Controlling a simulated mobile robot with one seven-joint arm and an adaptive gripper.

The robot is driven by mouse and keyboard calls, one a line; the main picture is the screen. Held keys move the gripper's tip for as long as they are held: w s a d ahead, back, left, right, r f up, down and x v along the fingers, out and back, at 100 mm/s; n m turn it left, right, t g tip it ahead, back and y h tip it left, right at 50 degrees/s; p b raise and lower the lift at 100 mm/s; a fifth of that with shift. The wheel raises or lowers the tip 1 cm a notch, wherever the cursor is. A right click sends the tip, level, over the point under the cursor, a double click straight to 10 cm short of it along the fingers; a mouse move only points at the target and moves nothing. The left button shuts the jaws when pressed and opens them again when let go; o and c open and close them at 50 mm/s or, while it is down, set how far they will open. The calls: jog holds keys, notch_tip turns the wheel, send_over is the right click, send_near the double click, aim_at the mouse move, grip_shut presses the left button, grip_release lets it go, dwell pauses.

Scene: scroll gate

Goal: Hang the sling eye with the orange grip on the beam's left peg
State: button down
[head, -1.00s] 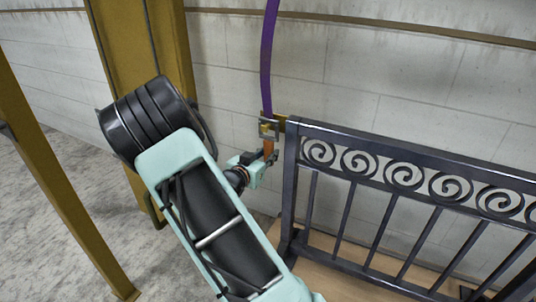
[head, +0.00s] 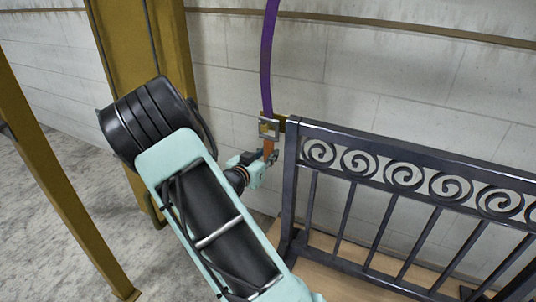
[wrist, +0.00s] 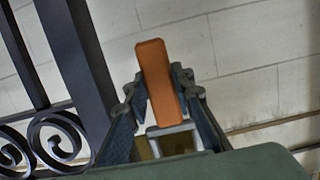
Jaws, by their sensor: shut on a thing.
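The purple sling (head: 266,60) hangs down from the top of the head view to a grey metal eye (head: 268,128). The orange grip (head: 268,147) is just below the eye. My gripper (wrist: 162,95) is shut on the orange grip (wrist: 159,80), with a finger on each side of it in the wrist view. The grey frame of the eye (wrist: 170,129) also shows there. A small yellow-brown piece (head: 281,121) is at the eye, beside the gate's top left corner. I cannot tell whether it is the peg, or whether the eye is around it.
The dark scroll gate (head: 292,185) stands just right of my gripper, on a wooden base (head: 345,285). A yellow column (head: 135,40) rises behind my arm, and a yellow post (head: 60,180) stands at the left. A pale block wall (head: 400,90) is behind.

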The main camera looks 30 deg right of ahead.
jog(key=shift+r, duration=0.2)
jog(key=shift+r+p, duration=0.6)
jog(key=shift+p, duration=0.05)
jog(key=shift+a, duration=0.15)
jog(key=f+p+v, duration=0.1)
jog(key=v, duration=0.5)
jog(key=shift+s+a+p, duration=0.35)
dwell(0.5)
jog(key=shift+f, duration=0.1)
jog(key=shift+f+p+v, duration=0.25)
jog(key=shift+p+v, duration=0.05)
jog(key=shift+v, duration=0.9)
jog(key=shift+f+p+v, duration=0.25)
jog(key=shift+p+v, duration=0.05)
jog(key=shift+v, duration=0.9)
jog(key=shift+a, duration=0.1)
